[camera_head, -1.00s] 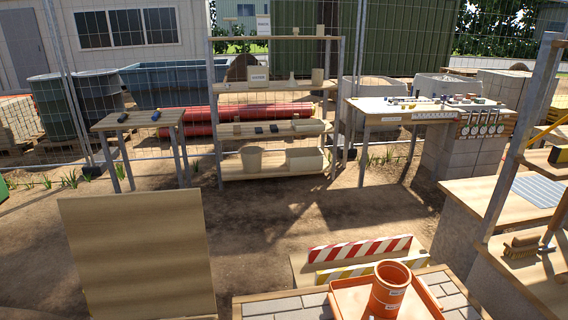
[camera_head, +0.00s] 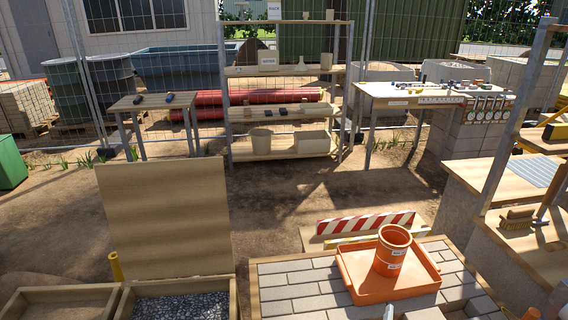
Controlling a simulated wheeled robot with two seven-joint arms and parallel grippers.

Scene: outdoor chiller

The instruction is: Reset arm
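Neither of my grippers can be made out in the head view. A small pale piece shows at the bottom edge below the orange tray (camera_head: 362,286), too cut off to identify. The task names no object. An orange pot (camera_head: 393,250) stands upright in the tray, which lies on a paved block surface (camera_head: 290,291).
A tan board (camera_head: 167,220) stands upright behind a gravel box (camera_head: 185,306) at lower left. Striped barriers (camera_head: 365,223) lie behind the paving. Shelves (camera_head: 280,71), a small table (camera_head: 152,103) and a workbench (camera_head: 408,94) stand farther back. Open dirt lies between.

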